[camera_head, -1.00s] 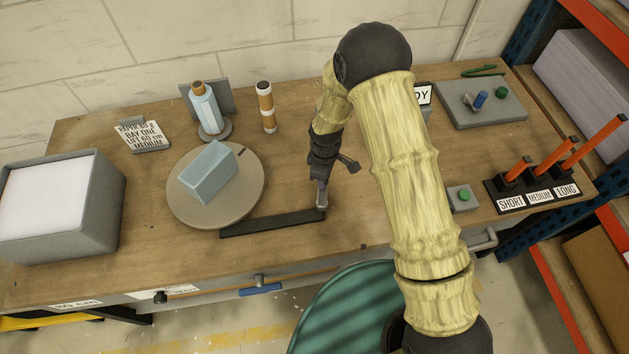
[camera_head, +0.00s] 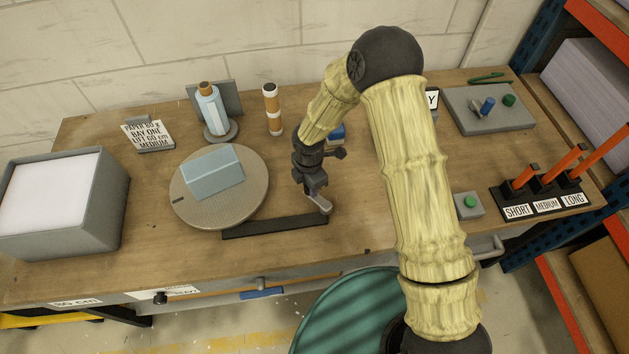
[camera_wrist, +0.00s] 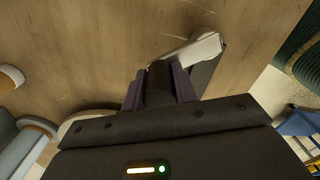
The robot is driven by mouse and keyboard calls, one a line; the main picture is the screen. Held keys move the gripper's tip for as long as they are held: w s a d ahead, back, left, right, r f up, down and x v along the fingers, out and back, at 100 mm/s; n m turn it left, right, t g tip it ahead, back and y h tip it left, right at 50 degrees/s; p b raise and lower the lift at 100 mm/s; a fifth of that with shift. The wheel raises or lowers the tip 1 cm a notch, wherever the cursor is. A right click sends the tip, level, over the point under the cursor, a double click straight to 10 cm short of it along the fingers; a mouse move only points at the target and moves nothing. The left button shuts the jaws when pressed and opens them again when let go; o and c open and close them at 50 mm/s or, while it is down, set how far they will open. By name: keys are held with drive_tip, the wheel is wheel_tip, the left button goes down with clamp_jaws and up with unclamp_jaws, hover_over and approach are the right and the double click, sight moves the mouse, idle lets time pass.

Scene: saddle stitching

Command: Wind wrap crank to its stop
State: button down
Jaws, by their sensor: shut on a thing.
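The wrap turntable is a round tan disc (camera_head: 258,205) with a pale blue block (camera_head: 212,172) lying on it. A dark bar (camera_head: 270,228) runs from the disc's front to the crank. The crank's light grey arm (camera_head: 322,204) sits at the bar's right end; it also shows in the wrist view (camera_wrist: 198,48). My gripper (camera_head: 311,186) is above the crank arm, pointing down. In the wrist view its purple fingers stand on both sides of the dark crank knob (camera_wrist: 158,88), shut on it. The knob is mostly hidden in the head view.
A blue bottle (camera_head: 212,112) and an orange-banded roll (camera_head: 272,108) stand behind the disc. A grey bin of paper (camera_head: 112,205) is at left. A green-button box (camera_head: 468,204) and the orange-lever rack (camera_head: 540,198) are at right. The table's front middle is clear.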

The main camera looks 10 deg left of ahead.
drive_tip(key=s+n, duration=0.1)
drive_tip(key=n, duration=0.1)
drive_tip(key=s+a+n, duration=0.1)
drive_tip(key=n, duration=0.1)
drive_tip(key=shift+s+n, duration=0.2)
drive_tip(key=shift+n, duration=0.1)
idle(0.4)
drive_tip(key=c, duration=1.1)
unclamp_jaws()
drive_tip(key=shift+r, duration=0.15)
wheel_tip(320, 180, up, 17)
